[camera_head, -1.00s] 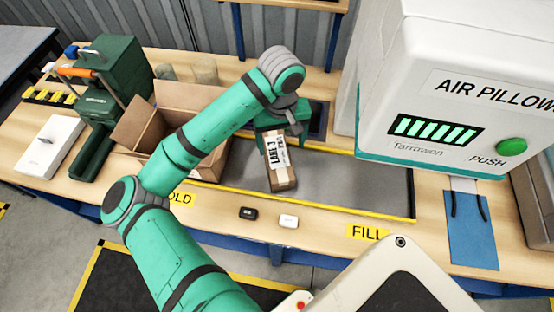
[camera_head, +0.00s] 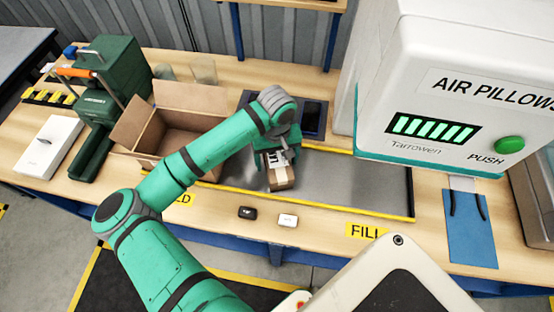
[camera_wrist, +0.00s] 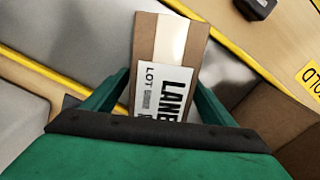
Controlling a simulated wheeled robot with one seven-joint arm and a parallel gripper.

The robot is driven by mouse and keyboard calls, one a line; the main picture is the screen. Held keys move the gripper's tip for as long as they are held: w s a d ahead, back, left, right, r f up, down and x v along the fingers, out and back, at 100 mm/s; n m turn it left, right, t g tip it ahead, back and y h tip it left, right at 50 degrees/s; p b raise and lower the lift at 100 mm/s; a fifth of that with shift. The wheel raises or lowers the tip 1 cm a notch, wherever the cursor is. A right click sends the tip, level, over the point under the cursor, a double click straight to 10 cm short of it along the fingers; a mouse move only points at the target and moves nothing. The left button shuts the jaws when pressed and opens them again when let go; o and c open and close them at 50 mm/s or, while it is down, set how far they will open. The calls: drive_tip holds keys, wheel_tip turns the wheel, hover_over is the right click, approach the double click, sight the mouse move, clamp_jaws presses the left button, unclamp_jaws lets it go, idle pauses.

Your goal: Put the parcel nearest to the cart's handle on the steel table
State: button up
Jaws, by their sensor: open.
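The parcel is a small brown carton with pale tape and a white label reading "LANE" (camera_head: 282,180). It lies on the grey strip (camera_head: 350,185) set into the wooden bench. In the wrist view the parcel (camera_wrist: 168,45) runs between the fingers, its near end hidden by my gripper. My gripper (camera_head: 277,158) is open over the parcel's far part, with one green finger (camera_wrist: 108,95) on each side. I cannot tell whether the fingers touch it. A grey table (camera_head: 28,50) stands at the far left; I cannot tell if it is the steel table. No cart handle is identifiable.
An open empty carton (camera_head: 185,125) stands left of my gripper. A white air-pillow machine (camera_head: 450,80) rises at right. A black item (camera_head: 247,212) and a white item (camera_head: 288,220) lie on the front edge. A green machine (camera_head: 112,75) and white box (camera_head: 48,146) stand left.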

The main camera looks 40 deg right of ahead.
drive_tip(key=shift+w+f, duration=0.15)
drive_tip(key=c, duration=1.4)
drive_tip(key=shift+a, duration=0.1)
drive_tip(key=shift+c, duration=0.7)
